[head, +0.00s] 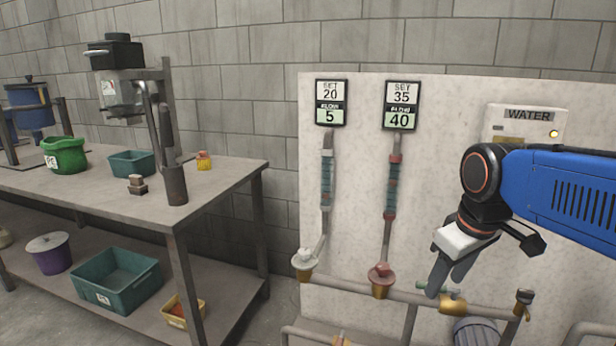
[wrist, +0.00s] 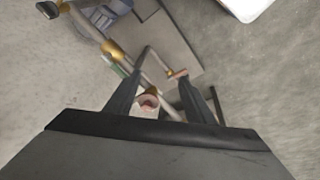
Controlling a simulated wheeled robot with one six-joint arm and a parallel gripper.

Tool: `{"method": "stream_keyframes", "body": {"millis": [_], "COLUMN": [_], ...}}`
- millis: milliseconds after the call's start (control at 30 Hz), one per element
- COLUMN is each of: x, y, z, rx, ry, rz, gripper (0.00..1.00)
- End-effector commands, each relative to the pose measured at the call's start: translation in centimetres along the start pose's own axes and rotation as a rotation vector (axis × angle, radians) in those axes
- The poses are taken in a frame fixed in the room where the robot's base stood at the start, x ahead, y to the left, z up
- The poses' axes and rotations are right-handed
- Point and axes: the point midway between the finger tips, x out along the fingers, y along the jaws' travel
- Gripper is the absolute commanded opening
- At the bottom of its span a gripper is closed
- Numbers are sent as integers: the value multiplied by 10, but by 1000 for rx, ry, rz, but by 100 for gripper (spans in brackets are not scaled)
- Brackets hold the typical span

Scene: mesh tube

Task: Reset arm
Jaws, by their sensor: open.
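My blue arm (head: 570,195) reaches in from the right in the head view, bent down at the wrist. My gripper (head: 447,275) hangs in front of the white panel, fingers pointing down, near the pipe and a green-handled valve (head: 440,288). In the wrist view my gripper (wrist: 155,92) has its two dark fingers spread apart, with pipes and the floor seen between and beyond them. I see nothing held. Whether a fingertip touches the valve or pipe, I cannot tell.
The white panel (head: 450,100) carries two gauge tubes under displays reading SET 20 and SET 35, and a WATER box (head: 527,125). A horizontal pipe (head: 400,296) runs low across it. A workbench (head: 220,182) with bins and a press stands left.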

Motion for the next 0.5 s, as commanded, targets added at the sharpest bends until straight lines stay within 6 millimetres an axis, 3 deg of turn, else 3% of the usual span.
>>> {"method": "stream_keyframes", "body": {"millis": [100,300,500], "x": [11,34,53], "y": [-11,-26,-37], "z": [36,86,115], "rx": [116,305,424], "ry": [37,99,137], "rz": [18,40,47], "gripper": [49,49,49]}}
